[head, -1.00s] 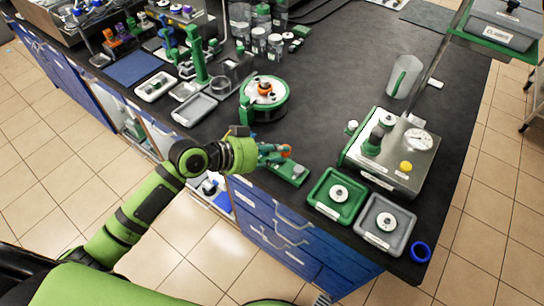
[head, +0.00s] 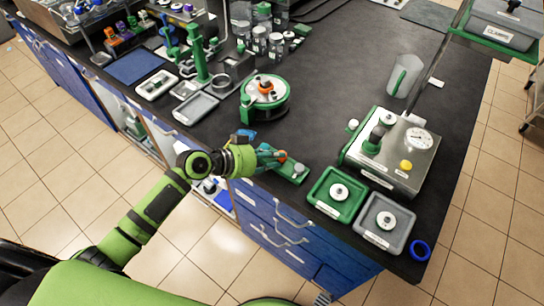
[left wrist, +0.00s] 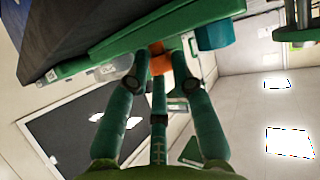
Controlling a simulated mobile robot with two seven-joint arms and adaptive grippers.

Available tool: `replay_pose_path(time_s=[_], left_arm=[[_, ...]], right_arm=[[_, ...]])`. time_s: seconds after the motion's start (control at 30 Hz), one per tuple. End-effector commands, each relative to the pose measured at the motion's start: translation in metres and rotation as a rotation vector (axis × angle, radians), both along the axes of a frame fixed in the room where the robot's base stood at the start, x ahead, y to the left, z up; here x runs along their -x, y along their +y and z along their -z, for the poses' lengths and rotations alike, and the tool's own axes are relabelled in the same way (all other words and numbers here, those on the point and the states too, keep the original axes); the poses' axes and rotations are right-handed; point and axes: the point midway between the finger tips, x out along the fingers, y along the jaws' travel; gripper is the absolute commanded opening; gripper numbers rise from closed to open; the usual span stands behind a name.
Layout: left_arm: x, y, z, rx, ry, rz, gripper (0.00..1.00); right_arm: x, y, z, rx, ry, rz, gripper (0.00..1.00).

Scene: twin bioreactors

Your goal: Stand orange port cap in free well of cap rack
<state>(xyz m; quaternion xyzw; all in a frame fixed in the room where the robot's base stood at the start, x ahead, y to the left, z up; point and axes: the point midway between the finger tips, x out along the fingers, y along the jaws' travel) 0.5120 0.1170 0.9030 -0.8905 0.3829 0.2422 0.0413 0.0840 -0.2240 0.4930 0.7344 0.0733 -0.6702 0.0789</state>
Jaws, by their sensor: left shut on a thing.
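My left gripper (head: 276,157) is shut on the orange port cap (head: 282,156). The green cap rack (head: 291,178) lies at the front edge of the bench, just under and to the right of the fingertips. A grey cap (head: 297,169) stands at its right end. The fingers and cap hide the rack's left part. I cannot tell whether the orange cap touches the rack. My right gripper is not in view.
A round green device (head: 264,98) with an orange-topped centre stands behind the gripper. A green tray (head: 326,207) and a grey tray (head: 366,232) lie to the right, before a metal instrument (head: 412,160). The bench between the device and the instrument is clear.

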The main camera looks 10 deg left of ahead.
Motion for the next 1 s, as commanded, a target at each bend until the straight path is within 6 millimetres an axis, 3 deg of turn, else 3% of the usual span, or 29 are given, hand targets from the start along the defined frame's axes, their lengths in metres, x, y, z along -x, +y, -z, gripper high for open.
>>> replay_pose_path(time_s=[0.37,0.4,0.43,1.0], left_arm=[[0.002,0.001,0.013,-0.008,0.01,0.002,0.09],[0.003,0.001,0.014,-0.009,0.012,0.003,0.36],[0.003,0.001,0.014,-0.009,0.013,0.003,0.48],[0.002,0.001,0.011,-0.007,0.007,0.001,0.48]], right_arm=[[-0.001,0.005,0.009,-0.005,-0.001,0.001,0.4],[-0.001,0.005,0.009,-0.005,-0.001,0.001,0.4],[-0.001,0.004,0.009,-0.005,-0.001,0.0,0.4],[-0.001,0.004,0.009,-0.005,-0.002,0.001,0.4]])
